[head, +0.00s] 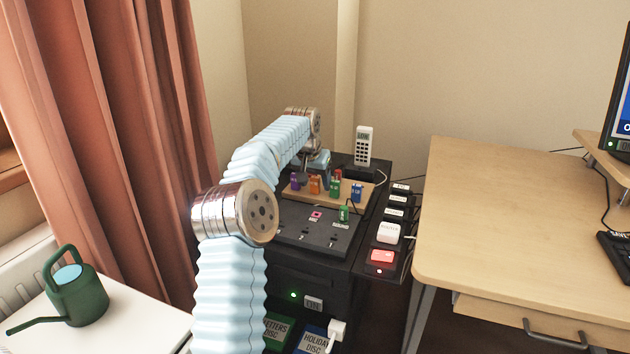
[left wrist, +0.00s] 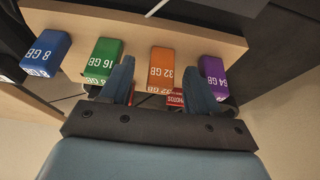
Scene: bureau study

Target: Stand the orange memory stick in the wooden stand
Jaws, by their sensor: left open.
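The wooden stand (head: 366,196) is on the black cabinet and holds a row of coloured memory sticks. The orange memory stick (head: 314,184) is upright in that row, between a purple one (head: 295,181) and a green one (head: 335,187). In the left wrist view the orange stick (left wrist: 161,68), labelled 32 GB, is between the fingers of my left gripper (left wrist: 158,66), with gaps on both sides. The gripper is open and holds nothing. In the head view its fingertips are hard to make out behind the stand's row. My right gripper is out of view.
A blue stick (head: 356,193) stands at the row's right end. A red piece labelled PHOTOS (left wrist: 176,97) lies beyond the fingers. A white phone (head: 363,147) stands behind.

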